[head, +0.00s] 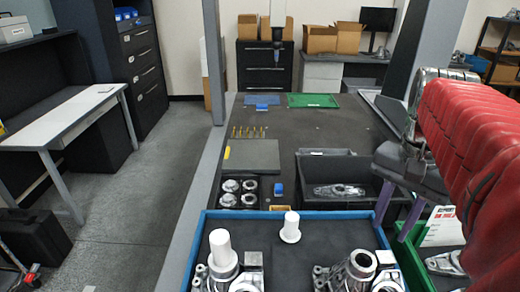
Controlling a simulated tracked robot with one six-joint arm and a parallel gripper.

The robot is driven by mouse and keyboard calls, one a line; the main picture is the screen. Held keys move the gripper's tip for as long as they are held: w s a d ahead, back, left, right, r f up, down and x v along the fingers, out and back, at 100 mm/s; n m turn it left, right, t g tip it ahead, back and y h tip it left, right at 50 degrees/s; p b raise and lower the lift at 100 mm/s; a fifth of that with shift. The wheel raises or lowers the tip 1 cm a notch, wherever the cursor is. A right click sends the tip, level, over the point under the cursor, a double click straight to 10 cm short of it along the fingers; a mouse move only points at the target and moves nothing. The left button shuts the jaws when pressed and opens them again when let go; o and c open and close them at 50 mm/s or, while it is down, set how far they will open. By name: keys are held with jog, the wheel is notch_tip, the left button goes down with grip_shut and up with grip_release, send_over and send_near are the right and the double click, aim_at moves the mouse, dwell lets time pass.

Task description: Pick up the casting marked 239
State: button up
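No marking 239 is readable on any casting. Two shiny metal castings, a left one (247,279) and a right one (353,273), lie in the blue-rimmed tray (250,214) at the front, cut off by the bottom edge. Another casting (340,191) lies in a black bin (310,168) behind the tray. Part of a metal piece (446,262) shows in a green bin (414,246) at the right, partly hidden by my arm. My gripper (391,228) has two purple fingers, apart, with nothing seen between them. It hangs near the tray's back right corner.
A white cylinder (220,246) stands at the left casting; a white flanged plug (290,228) stands at the tray's back. A black holder (237,194) with round metal parts and a blue block (278,189) lie behind. The dark table (310,125) is largely clear farther back.

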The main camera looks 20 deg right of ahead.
send_over(373, 266)
notch_tip(373, 266, down, 8)
jog(key=shift+s+a+f, duration=0.1)
jog(key=shift+s+a, duration=0.05)
jog(key=shift+f, duration=0.2)
jog(key=shift+f, duration=2.6)
jog(key=shift+c, duration=0.3)
grip_shut()
jog(key=shift+d, duration=0.2)
